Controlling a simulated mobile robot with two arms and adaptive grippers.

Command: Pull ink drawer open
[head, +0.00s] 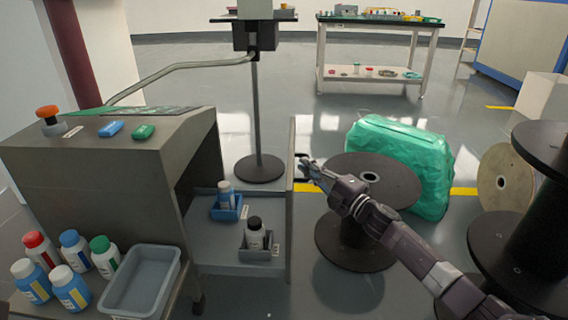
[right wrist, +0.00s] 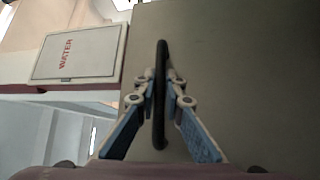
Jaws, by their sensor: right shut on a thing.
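The ink drawer (head: 228,254) stands pulled out of the grey cabinet (head: 117,165), with its tall front panel (head: 291,215) at its right end. Inside are a blue holder (head: 227,212) with a blue-and-white bottle (head: 225,192) and a grey holder (head: 259,252) with a black-capped bottle (head: 254,232). My right gripper (head: 304,168) is at the outer face of the panel. In the right wrist view, its fingers are shut on the dark bar handle (right wrist: 161,100), one on each side. My left gripper is not in view.
Black cable spools (head: 370,178) and a green wrapped bundle (head: 402,155) stand right of the drawer. Several ink bottles (head: 72,285) and an empty grey tray (head: 145,285) are at lower left. A stand (head: 258,120) rises behind the drawer.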

